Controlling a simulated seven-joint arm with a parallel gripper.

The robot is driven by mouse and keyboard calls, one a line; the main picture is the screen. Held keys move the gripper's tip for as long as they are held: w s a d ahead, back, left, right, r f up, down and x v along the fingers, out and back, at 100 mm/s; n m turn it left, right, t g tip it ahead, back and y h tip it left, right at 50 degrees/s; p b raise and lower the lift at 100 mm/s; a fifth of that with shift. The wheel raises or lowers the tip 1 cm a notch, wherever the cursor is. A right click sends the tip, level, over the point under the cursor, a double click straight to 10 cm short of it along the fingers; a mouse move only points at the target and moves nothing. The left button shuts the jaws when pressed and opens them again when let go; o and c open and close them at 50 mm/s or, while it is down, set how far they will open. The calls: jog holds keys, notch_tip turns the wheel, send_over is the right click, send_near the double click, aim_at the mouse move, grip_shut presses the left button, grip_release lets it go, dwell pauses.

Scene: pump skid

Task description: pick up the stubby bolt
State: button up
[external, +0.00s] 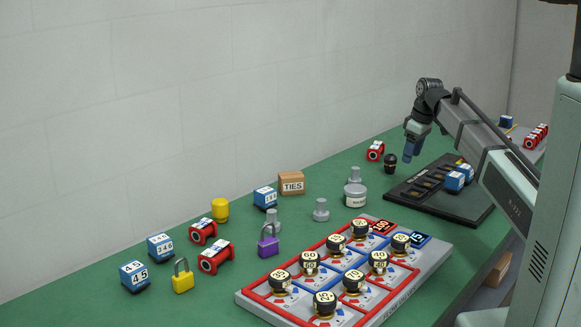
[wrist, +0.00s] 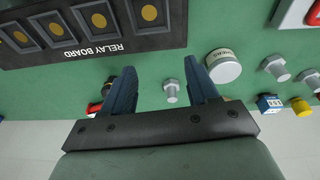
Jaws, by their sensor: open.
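Three grey hex bolts stand head-down on the green bench: a far bolt (external: 355,176) behind the washer tin, a middle bolt (external: 321,210) and a near bolt (external: 273,220). Their lengths look close, so I cannot tell surely which is the stubby one. In the wrist view one bolt (wrist: 171,90) shows between my fingers, beyond their tips, and two others (wrist: 274,67) (wrist: 309,78) lie to the right. My gripper (external: 411,152) is open and empty, above the bench to the right of the far bolt. Its fingers (wrist: 160,68) touch nothing visible.
The washer tin (external: 355,196) stands close to the far bolt. A black knob (external: 390,163) and a red-ended spool (external: 375,151) are near my gripper. The black relay board (external: 424,204) lies right. A knob panel (external: 442,259) fills the front. Padlocks, blocks and spools stand left.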

jog(key=s+a+r+n+g, duration=0.1)
jog(key=s+a+n, duration=0.2)
jog(key=a, duration=1)
jog(key=n+g, duration=0.1)
jog(key=n, duration=0.4)
send_near(322, 200)
notch_tip(322, 200, down, 5)
jog(key=shift+w+a+f, duration=0.15)
jog(key=shift+w+f, duration=0.05)
jog(key=shift+s+a+f, duration=0.1)
jog(key=shift+a+f, duration=0.1)
jog(key=shift+f, duration=0.65)
jog(key=shift+a+f, duration=0.15)
jog(key=shift+f, duration=0.75)
jog(key=shift+a+f, duration=0.2)
jog(key=shift+f, duration=0.65)
jog(key=shift+c, duration=0.4)
grip_shut()
